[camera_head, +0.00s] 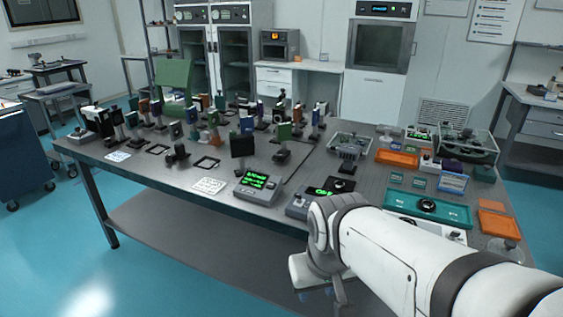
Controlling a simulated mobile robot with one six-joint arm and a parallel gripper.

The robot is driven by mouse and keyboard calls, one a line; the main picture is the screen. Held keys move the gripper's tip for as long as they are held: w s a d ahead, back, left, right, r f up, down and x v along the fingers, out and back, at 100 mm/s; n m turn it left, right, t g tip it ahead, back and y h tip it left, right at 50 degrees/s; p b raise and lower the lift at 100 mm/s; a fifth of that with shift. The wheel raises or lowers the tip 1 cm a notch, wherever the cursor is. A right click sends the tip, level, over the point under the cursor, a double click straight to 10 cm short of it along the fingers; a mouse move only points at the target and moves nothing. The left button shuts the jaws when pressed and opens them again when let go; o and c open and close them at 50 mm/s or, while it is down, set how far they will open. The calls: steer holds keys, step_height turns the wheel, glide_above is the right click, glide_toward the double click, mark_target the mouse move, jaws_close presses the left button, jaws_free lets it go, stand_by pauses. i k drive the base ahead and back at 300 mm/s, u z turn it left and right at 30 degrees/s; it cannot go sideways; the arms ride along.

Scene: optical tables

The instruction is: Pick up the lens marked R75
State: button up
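Many small optics in upright mounts stand on the optical table (225,176). No R75 marking is legible at this size, so I cannot tell which lens it is. A dark square mount (243,146) stands near the front edge, and a blue-framed mount (247,125) stands behind it. A teal tray (400,202) at the right holds a dark round part (427,205). My white arm reaches in from the lower right. My gripper (335,293) hangs in front of the table's front edge, apart from the optics. Its fingers are too unclear to read.
Two boxes with green displays, one (258,187) left and one (318,192) right, line the front edge. Orange trays (397,157), a wire basket (348,146) and a clear bin (466,146) crowd the right. A blue cart (25,150) stands left. The floor in front is clear.

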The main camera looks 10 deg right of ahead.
mark_target(340, 185)
steer(key=z, duration=0.15)
steer(key=i, duration=1.15)
steer(key=z, duration=0.7)
